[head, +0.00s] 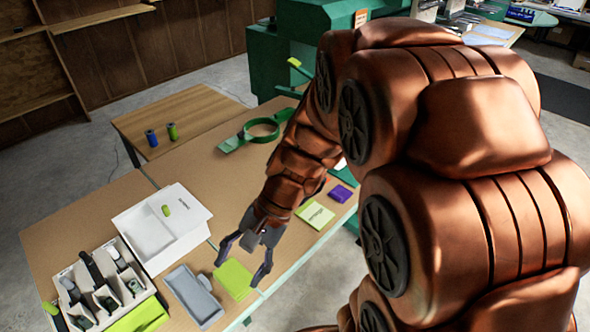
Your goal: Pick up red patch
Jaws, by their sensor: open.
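No object shows between the fingers. I cannot tell whether the fingertips touch the patch or the table. A pale green patch with dark print (315,215) and a small purple patch (340,193) lie farther right, beside my forearm.
A grey tray (192,296) lies left of the gripper. A white box (162,227) and a divided tray of dark items (103,289) stand farther left. A green ring-shaped tool (262,130) lies behind. Two spools stand on the wooden table (185,108).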

